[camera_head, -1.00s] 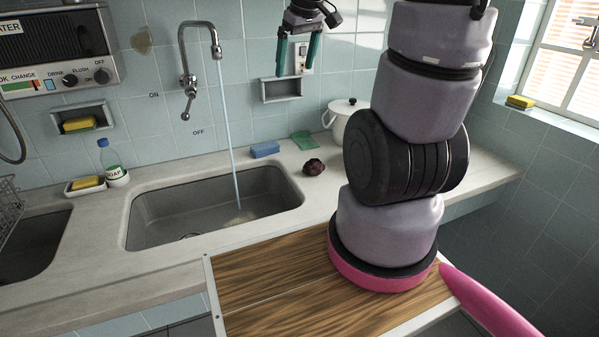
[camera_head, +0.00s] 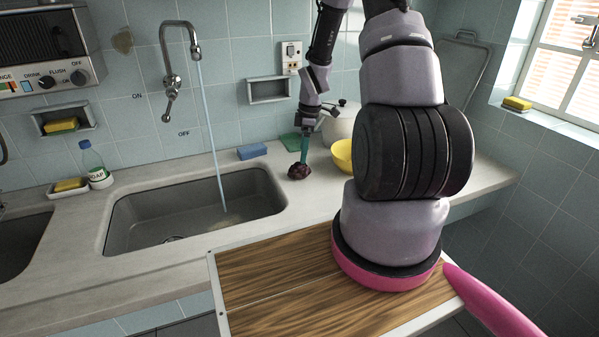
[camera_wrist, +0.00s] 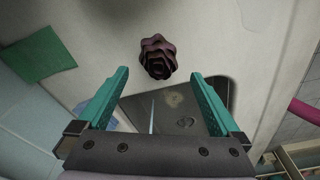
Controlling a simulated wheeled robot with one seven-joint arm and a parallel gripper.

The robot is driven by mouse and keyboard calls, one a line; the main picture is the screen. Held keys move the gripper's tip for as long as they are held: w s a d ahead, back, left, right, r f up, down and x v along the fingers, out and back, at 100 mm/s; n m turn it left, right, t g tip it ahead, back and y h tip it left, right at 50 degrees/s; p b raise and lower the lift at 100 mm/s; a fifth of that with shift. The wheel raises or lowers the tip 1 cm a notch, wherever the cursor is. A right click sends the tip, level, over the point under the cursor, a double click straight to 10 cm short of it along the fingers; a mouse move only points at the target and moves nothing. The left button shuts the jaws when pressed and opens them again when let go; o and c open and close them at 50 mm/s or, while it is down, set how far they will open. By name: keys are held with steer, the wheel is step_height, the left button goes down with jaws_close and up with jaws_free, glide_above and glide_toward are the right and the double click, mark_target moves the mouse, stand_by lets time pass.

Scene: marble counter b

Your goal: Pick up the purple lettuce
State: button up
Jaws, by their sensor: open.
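The purple lettuce (camera_head: 299,171) is a small dark purple, leafy head on the counter, to the right of the sink. In the wrist view the lettuce (camera_wrist: 158,57) lies beyond the fingertips, near the midline between them. My gripper (camera_wrist: 160,80) is open with its two green fingers spread and nothing between them. In the head view my gripper (camera_head: 304,150) points down close above and behind the lettuce.
A sink (camera_head: 195,212) with running water lies left of the lettuce. A blue sponge (camera_head: 252,151), a green cloth (camera_head: 290,142), a yellow bowl (camera_head: 342,155) and a white pot (camera_head: 340,126) stand nearby. The counter in front of the lettuce is clear.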

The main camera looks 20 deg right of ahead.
mark_target(300, 165)
steer(key=f, duration=0.4)
steer(key=a+f, duration=0.1)
steer(key=f, duration=0.2)
steer(key=shift+w, duration=0.35)
steer(key=shift+r, duration=0.1)
